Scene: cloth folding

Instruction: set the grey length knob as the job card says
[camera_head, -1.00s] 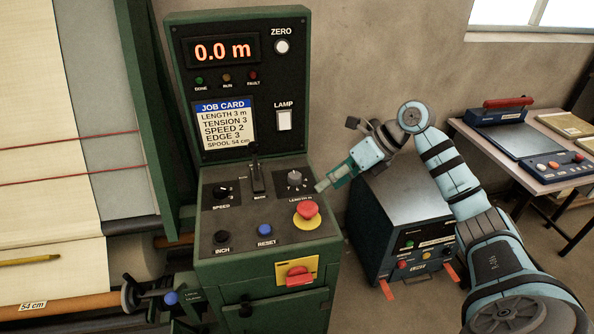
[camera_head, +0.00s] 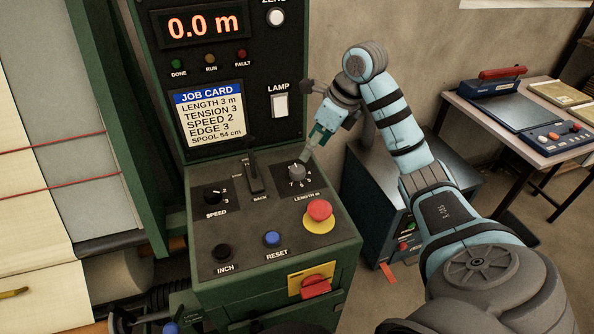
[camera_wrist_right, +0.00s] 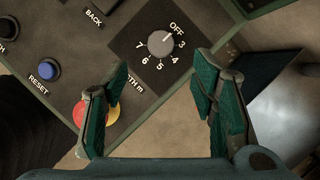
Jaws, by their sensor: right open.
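The grey length knob (camera_head: 297,172) sits on the sloping green-edged console, above the LENGTH m label. In the right wrist view the knob (camera_wrist_right: 160,43) has a dial marked OFF and 3 to 7; its pale mark seems to face OFF. The job card (camera_head: 209,113) reads LENGTH 3 m, TENSION 3, SPEED 2, EDGE 3, SPOOL 54 cm. My right gripper (camera_head: 310,150) is open and empty, just above and beside the knob. In its wrist view the knob lies ahead, between and beyond the open fingers (camera_wrist_right: 162,75), apart from them. My left gripper is not in view.
A red stop button (camera_head: 319,211) stands close in front of the knob. The lever (camera_head: 253,175), speed knob (camera_head: 214,194), blue RESET button (camera_head: 272,239) and INCH button (camera_head: 223,252) share the panel. The display (camera_head: 204,25) shows 0.0 m. A dark cabinet (camera_head: 362,200) stands right of the console.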

